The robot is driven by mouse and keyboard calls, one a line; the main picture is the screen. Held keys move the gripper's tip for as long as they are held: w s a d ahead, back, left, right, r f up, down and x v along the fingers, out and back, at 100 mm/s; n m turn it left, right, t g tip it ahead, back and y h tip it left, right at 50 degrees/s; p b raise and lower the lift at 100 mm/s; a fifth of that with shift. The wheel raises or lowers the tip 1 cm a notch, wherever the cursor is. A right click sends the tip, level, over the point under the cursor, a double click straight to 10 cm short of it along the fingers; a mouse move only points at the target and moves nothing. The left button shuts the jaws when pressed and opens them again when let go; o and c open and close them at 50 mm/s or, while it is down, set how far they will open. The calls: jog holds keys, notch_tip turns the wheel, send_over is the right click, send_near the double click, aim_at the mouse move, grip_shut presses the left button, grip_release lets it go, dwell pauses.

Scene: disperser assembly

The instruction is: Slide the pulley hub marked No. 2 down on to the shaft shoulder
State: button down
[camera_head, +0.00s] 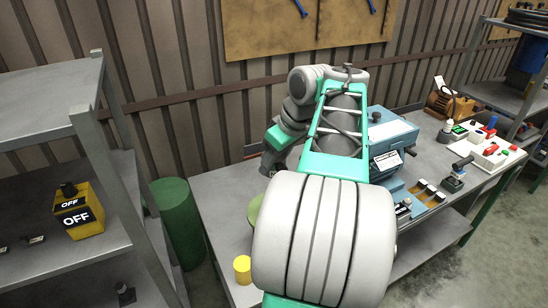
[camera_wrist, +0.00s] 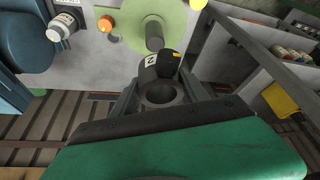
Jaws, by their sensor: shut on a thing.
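In the wrist view, my gripper (camera_wrist: 160,88) is shut on a dark hub (camera_wrist: 149,63). The hub has a white label that is only partly readable and a small yellow mark, and its round bore faces the camera. A dark shaft (camera_wrist: 153,32) stands out from a light green round plate (camera_wrist: 120,22) just beyond the hub. The hub looks apart from the shaft, but the gap between them is hard to judge. The shaft's shoulder cannot be made out. In the head view, my arm hides the hub and most of the green plate (camera_head: 255,211).
A yellow cylinder (camera_head: 242,269) and a blue machine (camera_head: 392,134) flank the plate on the bench (camera_head: 222,196). An orange button (camera_wrist: 105,23) is near the plate. Small parts lie right of the machine. A grey shelf (camera_head: 50,95) stands left.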

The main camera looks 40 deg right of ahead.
jog(key=shift+r, duration=0.1)
jog(key=shift+s+f+b, duration=0.15)
jog(key=shift+f+b, duration=0.35)
jog(key=shift+f, duration=0.15)
notch_tip(320, 180, down, 5)
jog(key=b, duration=0.4)
jog(key=shift+r, duration=0.2)
jog(key=shift+f+b, duration=3.65)
jog(key=shift+f, duration=0.7)
dwell(0.5)
jog(key=c, duration=0.5)
grip_release()
jog(key=p+v, duration=0.2)
jog(key=v, duration=0.6)
jog(key=shift+p, duration=0.3)
